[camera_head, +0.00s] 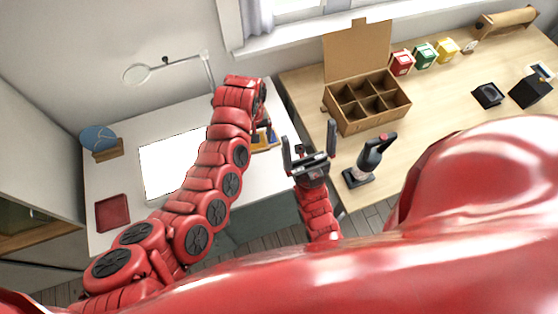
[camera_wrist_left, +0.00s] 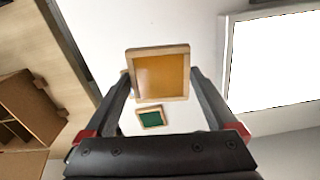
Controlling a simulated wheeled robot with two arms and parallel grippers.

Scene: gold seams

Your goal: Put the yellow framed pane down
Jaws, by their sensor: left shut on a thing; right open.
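The yellow framed pane (camera_wrist_left: 160,76), an amber square in a pale wooden frame, is between the fingers of my left gripper (camera_wrist_left: 161,88), which is shut on it. The white table shows around it in the left wrist view; I cannot tell whether it touches the table. A smaller-looking green framed pane (camera_wrist_left: 151,118) lies on the table beside it. In the head view my left arm hides most of this gripper; a bit of yellow (camera_head: 258,138) shows by it. My right gripper (camera_head: 309,133) is open and empty, near the gap between the two tables.
A bright white panel (camera_head: 165,168) lies on the white table (camera_head: 110,180), with a red tray (camera_head: 112,212) at left and a magnifier lamp (camera_head: 207,72) behind. The wooden table (camera_head: 425,120) holds a divided cardboard box (camera_head: 372,122) and a dark tool (camera_head: 370,160).

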